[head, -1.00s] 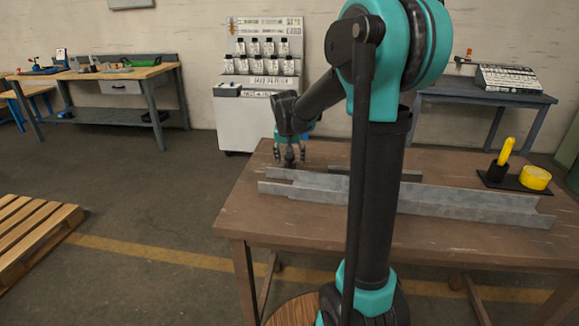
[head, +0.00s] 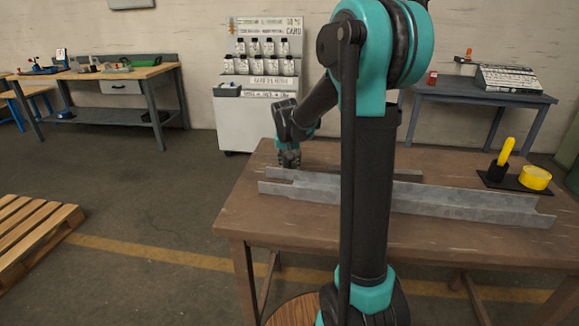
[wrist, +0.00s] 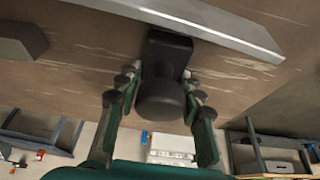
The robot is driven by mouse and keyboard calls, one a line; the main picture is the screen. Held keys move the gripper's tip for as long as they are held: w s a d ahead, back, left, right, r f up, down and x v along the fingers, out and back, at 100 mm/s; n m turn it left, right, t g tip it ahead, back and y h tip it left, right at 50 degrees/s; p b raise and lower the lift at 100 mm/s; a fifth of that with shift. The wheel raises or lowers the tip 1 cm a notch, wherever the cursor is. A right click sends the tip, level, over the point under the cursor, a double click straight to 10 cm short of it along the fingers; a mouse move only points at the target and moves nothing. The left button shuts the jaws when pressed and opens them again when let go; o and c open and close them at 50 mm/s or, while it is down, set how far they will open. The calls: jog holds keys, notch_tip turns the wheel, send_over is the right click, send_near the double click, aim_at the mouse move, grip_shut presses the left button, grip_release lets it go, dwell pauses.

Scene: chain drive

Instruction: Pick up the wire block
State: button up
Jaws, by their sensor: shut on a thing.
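A dark block with a rounded knob (wrist: 165,85), which I take for the wire block, stands between the fingers of my gripper (wrist: 160,88) in the wrist view. The fingers are shut on it from both sides at the knob. Its flat dark body reaches towards the grey metal rail (wrist: 205,18); I cannot tell whether they touch. In the head view my gripper (head: 289,158) is low over the far left part of the wooden table (head: 245,205), behind the rail, and the block is hard to make out there.
Long grey rails (head: 470,205) cross the table. A black tray with a yellow ring (head: 536,177) and yellow handle (head: 506,152) sits at the right. The table's front left is clear.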

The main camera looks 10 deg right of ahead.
jog(key=shift+r, duration=0.15)
grip_shut()
notch_tip(320, 180, up, 20)
dwell(0.3)
